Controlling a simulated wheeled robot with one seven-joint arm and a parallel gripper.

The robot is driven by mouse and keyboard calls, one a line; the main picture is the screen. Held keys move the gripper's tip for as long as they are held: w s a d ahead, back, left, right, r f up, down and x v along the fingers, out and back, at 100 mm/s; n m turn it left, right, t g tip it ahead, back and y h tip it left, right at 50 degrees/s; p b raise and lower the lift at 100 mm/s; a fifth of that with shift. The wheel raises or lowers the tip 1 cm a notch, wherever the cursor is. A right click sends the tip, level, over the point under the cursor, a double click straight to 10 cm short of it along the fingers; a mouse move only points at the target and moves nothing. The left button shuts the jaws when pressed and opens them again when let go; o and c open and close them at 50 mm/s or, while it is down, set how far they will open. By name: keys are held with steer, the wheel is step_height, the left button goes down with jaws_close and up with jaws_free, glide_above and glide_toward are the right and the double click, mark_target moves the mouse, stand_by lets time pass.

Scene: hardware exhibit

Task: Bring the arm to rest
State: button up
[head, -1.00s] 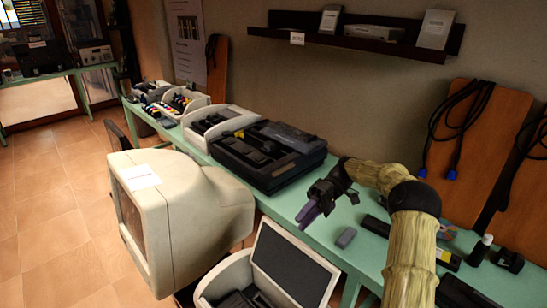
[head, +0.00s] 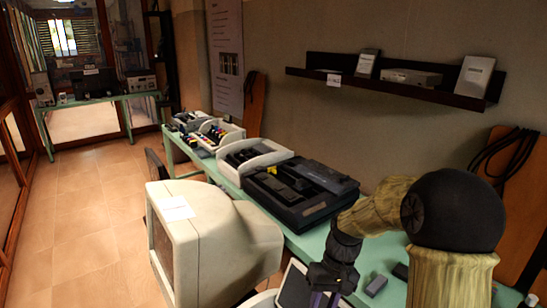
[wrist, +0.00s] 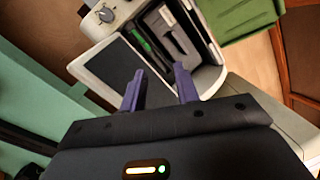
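My gripper (head: 323,297) hangs at the bottom of the head view, in front of the green table, pointing down. Its fingers are cut off by the frame's lower edge there. My arm is bent at a large dark joint on the right. In the wrist view, my gripper (wrist: 157,80) shows two purple fingers standing apart with nothing between them. Below them is an open pale case (wrist: 204,48) with dark compartments and a dark panel in its lid (wrist: 110,62). The case's lid also shows at the bottom of the head view (head: 296,290).
A beige monitor (head: 215,240) stands left of my gripper. The green table (head: 309,240) runs along the wall, bearing a black device (head: 300,192) and a small grey block (head: 376,285). A dark shelf (head: 400,88) hangs above. The tiled floor (head: 85,210) at left is clear.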

steer(key=s+d+r+m+t+h+p, duration=0.1)
steer(key=s+d+r+m+t+h, duration=0.1)
steer(key=s+t, duration=0.3)
steer(key=s+d, duration=0.1)
steer(key=s, duration=0.3)
steer(key=shift+s+d+r+h, duration=0.3)
steer(key=shift+s+r, duration=0.05)
steer(key=shift+r, duration=0.05)
